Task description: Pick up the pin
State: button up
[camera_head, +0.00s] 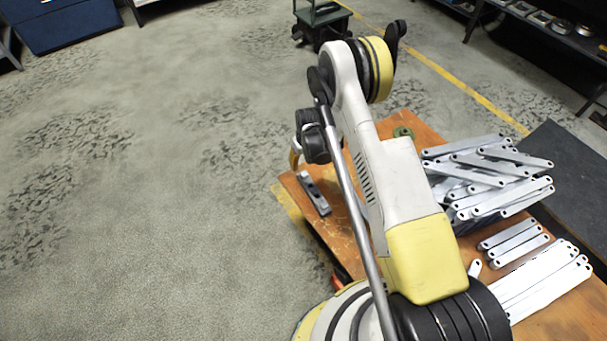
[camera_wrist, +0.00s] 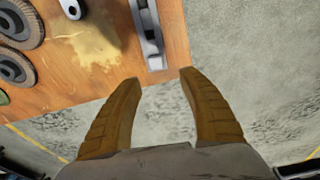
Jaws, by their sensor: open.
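I cannot make out a clear pin. A narrow grey metal piece with a raised block (camera_head: 314,193) lies near the left edge of the wooden table (camera_head: 425,133). It also shows in the wrist view (camera_wrist: 149,32), just beyond my fingertips, and I cannot tell whether it is the pin or a fixture. My gripper (camera_wrist: 159,77) is open, with two brown ribbed fingers apart and nothing between them. Its fingers point toward the table edge, with floor visible between them. In the head view my arm hides part of the table.
Galvanized brackets are piled (camera_head: 485,180) on the table's right side, with neat stacks (camera_head: 540,285) nearer. Dark round discs (camera_wrist: 14,66) and a bracket end (camera_wrist: 71,8) lie left of the metal piece in the wrist view. Open floor (camera_head: 150,200) lies left of the table.

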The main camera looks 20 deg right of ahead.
jog(key=b, duration=0.1)
send_over(304, 174)
jog(key=f, duration=0.4)
jog(key=shift+s+a+f, duration=0.2)
jog(key=shift+s+a, duration=0.05)
jog(key=f+b, duration=0.2)
jog(key=f, duration=0.1)
jog(key=f+b, duration=0.1)
jog(key=f, duration=0.1)
jog(key=shift+w+d+f, duration=0.1)
jog(key=shift+w+d, duration=0.2)
jog(key=shift+c, duration=0.2)
grip_shut()
